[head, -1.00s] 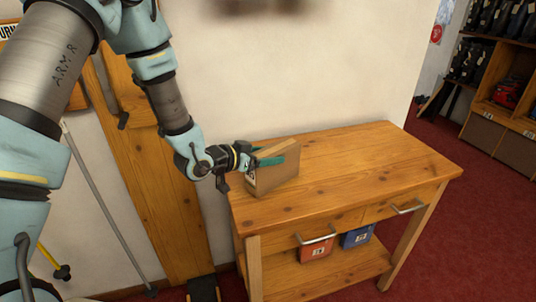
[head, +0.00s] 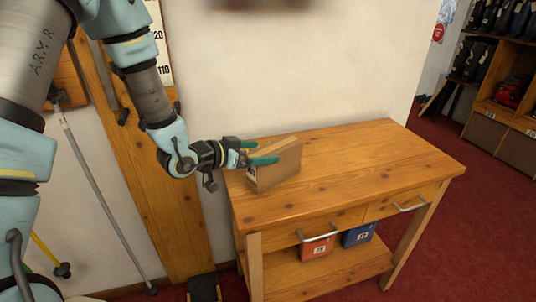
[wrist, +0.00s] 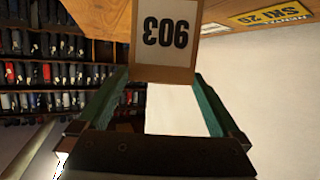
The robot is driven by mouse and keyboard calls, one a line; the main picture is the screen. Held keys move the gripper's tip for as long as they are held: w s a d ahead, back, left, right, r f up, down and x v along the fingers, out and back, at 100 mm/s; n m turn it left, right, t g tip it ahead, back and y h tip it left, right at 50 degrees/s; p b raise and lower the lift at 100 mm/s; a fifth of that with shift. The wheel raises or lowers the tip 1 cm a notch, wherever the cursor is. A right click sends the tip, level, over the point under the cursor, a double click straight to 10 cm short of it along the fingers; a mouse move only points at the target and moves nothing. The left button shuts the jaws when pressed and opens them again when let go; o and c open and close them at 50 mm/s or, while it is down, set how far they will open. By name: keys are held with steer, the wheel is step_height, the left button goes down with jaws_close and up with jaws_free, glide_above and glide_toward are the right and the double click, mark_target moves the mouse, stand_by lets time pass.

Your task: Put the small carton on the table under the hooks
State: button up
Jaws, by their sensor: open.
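The small carton (head: 277,168) is a brown box standing upright on the wooden table (head: 350,160), near its left end. In the wrist view the carton (wrist: 163,62) shows an end face with dark digits, upside down in the picture. My gripper (head: 264,152) is open at the carton's left end. One green finger lies along the near side; the far finger is partly hidden. In the wrist view the fingers (wrist: 161,88) are spread on either side of the carton's end. No hooks can be made out in these views.
The rest of the tabletop is clear. Red (head: 317,249) and blue (head: 358,235) bins sit on the shelf below the drawers. Drawer handles (head: 411,208) stick out in front. Shelves with boots (head: 490,50) stand at the far right. Poles (head: 100,200) lean on the left wall.

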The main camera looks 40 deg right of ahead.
steer(key=b+v, duration=0.1)
steer(key=v, duration=0.7)
steer(key=shift+a+b, duration=0.2)
steer(key=shift+b, duration=0.1)
steer(key=w+a+f+n+t+y, duration=0.1)
steer(key=w+a+n+t+y, duration=0.3)
steer(key=w+a, duration=0.45)
steer(key=w+a+n+t+y, duration=0.2)
steer(key=w+a+n+y, duration=0.25)
steer(key=a, duration=0.65)
steer(key=s+a+r+n+g+y, duration=0.1)
steer(key=s+a+n, duration=0.3)
steer(key=a, duration=0.4)
steer(key=s+a+r+n+g+y, duration=0.1)
steer(key=s+a+n+g+y, duration=0.2)
steer(key=a, duration=0.6)
steer(key=s+n+y, duration=0.1)
steer(key=s, duration=0.1)
steer(key=shift+s+g, duration=0.3)
steer(key=shift+c, duration=0.2)
